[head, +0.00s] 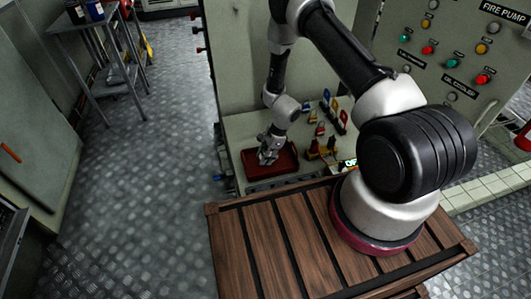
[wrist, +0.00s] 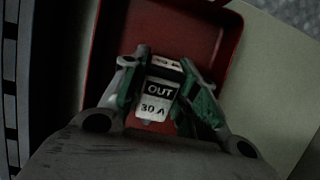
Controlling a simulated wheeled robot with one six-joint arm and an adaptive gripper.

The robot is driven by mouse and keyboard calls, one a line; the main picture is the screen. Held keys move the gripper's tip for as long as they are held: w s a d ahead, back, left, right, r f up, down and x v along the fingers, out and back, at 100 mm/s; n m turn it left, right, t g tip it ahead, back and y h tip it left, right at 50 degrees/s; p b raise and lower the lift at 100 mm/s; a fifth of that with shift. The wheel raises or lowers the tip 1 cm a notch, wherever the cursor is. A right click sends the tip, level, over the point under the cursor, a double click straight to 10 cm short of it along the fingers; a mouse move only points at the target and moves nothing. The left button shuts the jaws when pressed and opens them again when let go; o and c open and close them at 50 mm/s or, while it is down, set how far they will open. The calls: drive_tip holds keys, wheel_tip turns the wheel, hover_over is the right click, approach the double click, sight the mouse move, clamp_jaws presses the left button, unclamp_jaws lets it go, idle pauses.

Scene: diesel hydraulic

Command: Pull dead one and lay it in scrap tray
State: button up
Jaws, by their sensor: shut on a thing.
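My gripper (head: 268,150) is over the red scrap tray (head: 287,165) on the pale bench top. In the wrist view my gripper (wrist: 160,84) is shut on a small white block (wrist: 154,107) with a black "OUT" label and "30 A" printed below it. The block sits between both green-padded fingers. The red tray (wrist: 222,37) lies behind the block and the fingers. I cannot tell whether the block touches the tray floor. In the head view the block is too small to make out.
Several coloured parts (head: 335,115) stand on the bench right of the tray, with red and yellow pieces (head: 318,150) close beside it. A control panel (head: 450,50) with lit buttons stands behind. A slatted wooden top (head: 270,240) is in front. Open floor (head: 150,180) lies left.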

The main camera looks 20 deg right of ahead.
drive_tip(key=shift+f, duration=0.3)
drive_tip(key=o, duration=1.1)
drive_tip(key=shift+r, duration=0.15)
